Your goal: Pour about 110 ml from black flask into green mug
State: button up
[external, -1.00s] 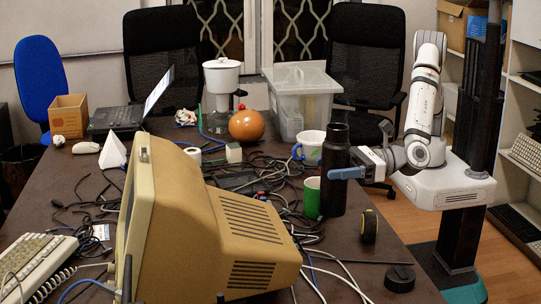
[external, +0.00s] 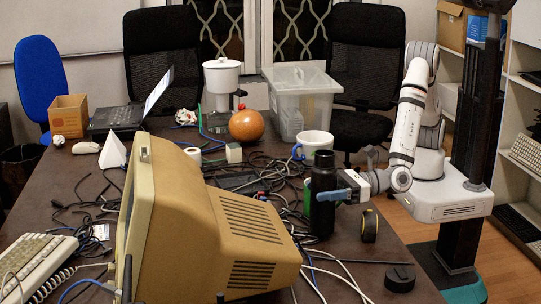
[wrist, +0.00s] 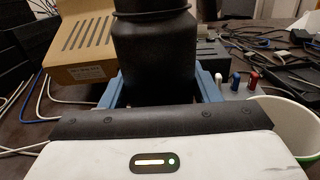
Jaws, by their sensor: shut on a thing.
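The black flask (external: 322,205) stands upright, with its open top up. My gripper (external: 338,194) is shut on its side, with blue fingers either side of the flask (wrist: 155,55) in the wrist view. I cannot tell whether its base touches the table. The green mug (external: 307,196) is mostly hidden behind the flask in the external view. In the wrist view the green mug (wrist: 309,155) is at the right edge, its green rim and white inside partly visible, apart from the flask. No liquid is visible.
A white mug with a blue handle (external: 314,144) stands behind. A yellow-black roll (external: 369,226) and a black cap (external: 400,277) are at the table's right. The old beige monitor (external: 215,225) fills the front left. Cables (external: 270,170) cover the middle.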

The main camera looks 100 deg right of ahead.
aim_at(324, 174)
jog(key=shift+m+b, duration=0.4)
jog(key=shift+b, duration=0.15)
jog(key=m+t+b, duration=0.1)
jog(key=m+b, duration=0.2)
jog(key=b, duration=0.1)
jog(key=shift+d+f, duration=0.15)
jog(key=shift+s+d+m+t+b, duration=0.1)
jog(key=shift+d+m+t+b, duration=0.15)
jog(key=shift+m+b, duration=0.8)
jog(key=shift+d+r+m+t+h+b, duration=0.2)
jog(key=shift+r+m+h+b, duration=0.4)
jog(key=shift+m, duration=0.45)
jog(key=m, duration=0.1)
jog(key=a+r+m+b, duration=0.1)
jog(key=m, duration=0.1)
jog(key=shift+a+r+m+t+h, duration=0.1)
jog(key=shift+m+t+h, duration=0.15)
jog(key=shift+m+h, duration=0.05)
jog(key=shift+a+r+m+h+b, duration=0.15)
jog(key=shift+m+h+b, duration=0.3)
jog(key=shift+m, duration=0.6)
jog(key=shift+a+r+m+h+b, duration=0.1)
jog(key=shift+m+h+b, duration=0.15)
jog(key=shift+m+b, duration=0.6)
jog(key=shift+d+r+m+h+b, duration=0.35)
jog(key=shift+m+b, duration=0.3)
jog(key=shift+m, duration=0.25)
jog(key=shift+d+r+m+h+b, duration=0.15)
jog(key=shift+r+m+h+b, duration=0.15)
jog(key=shift+m+b, duration=0.35)
